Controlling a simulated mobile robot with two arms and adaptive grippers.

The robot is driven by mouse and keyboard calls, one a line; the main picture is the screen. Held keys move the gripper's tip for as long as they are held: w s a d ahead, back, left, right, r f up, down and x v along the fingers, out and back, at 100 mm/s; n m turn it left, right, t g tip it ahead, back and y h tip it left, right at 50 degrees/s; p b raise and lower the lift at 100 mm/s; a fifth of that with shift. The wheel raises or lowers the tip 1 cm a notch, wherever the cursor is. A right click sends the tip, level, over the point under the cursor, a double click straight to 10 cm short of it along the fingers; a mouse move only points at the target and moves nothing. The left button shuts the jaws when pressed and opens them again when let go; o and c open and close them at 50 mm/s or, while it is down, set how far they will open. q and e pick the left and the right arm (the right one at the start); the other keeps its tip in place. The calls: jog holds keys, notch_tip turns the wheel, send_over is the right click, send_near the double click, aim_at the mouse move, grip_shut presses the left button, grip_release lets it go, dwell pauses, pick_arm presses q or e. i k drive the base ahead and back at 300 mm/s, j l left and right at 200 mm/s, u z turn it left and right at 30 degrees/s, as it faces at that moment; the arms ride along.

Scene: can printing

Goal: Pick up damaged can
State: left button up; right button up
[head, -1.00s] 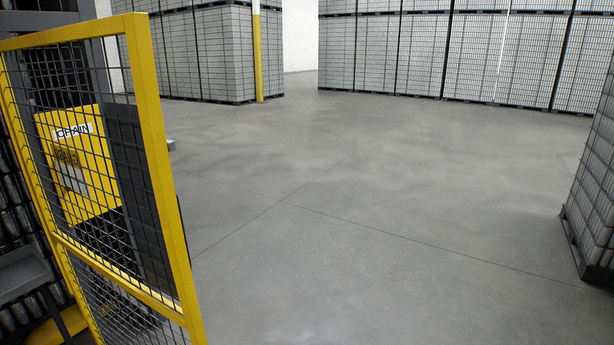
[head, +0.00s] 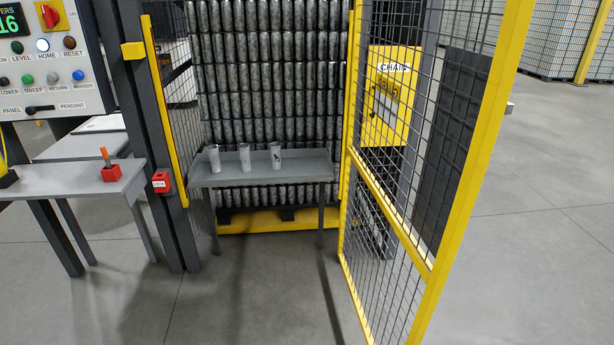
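Three silver cans stand upright in a row on a grey metal table in the head view: a left can (head: 214,158), a middle can (head: 245,157) and a right can (head: 276,156). The right can has dark marks on its side. The left and middle cans look plain from here; any dents are too small to tell. Neither of my grippers is in view.
The grey table (head: 310,171) stands before a tall stack of cans (head: 265,75). An open yellow mesh gate (head: 425,270) is to its right. A control panel (head: 45,75) and a side table (head: 60,178) with a red block (head: 111,173) are left. The front floor is clear.

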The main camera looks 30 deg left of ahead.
aim_at(214, 152)
jog(key=i+l+u, duration=0.15)
jog(key=l+u, duration=0.25)
jog(key=i+l+u, duration=0.1)
jog(key=u, duration=0.25)
jog(key=l+u, duration=0.9)
jog(key=l, duration=0.55)
jog(key=k+l, duration=0.15)
jog(key=l, duration=0.45)
jog(key=k+l+u, duration=0.15)
jog(key=l, duration=0.5)
jog(key=i+j, duration=0.15)
jog(key=j, duration=0.2)
jog(key=i+j, duration=0.1)
jog(key=j, duration=0.25)
jog(key=i+j, duration=0.15)
jog(key=j, duration=0.2)
jog(key=i+j, duration=0.15)
jog(key=j, duration=0.2)
jog(key=i+j, duration=0.15)
jog(key=j, duration=0.2)
jog(key=i+j, duration=0.1)
jog(key=j, duration=0.3)
jog(key=i+j, duration=0.4)
jog(key=i, duration=0.2)
jog(key=i+j, duration=0.45)
jog(key=i+u, duration=0.05)
jog(key=i, duration=0.05)
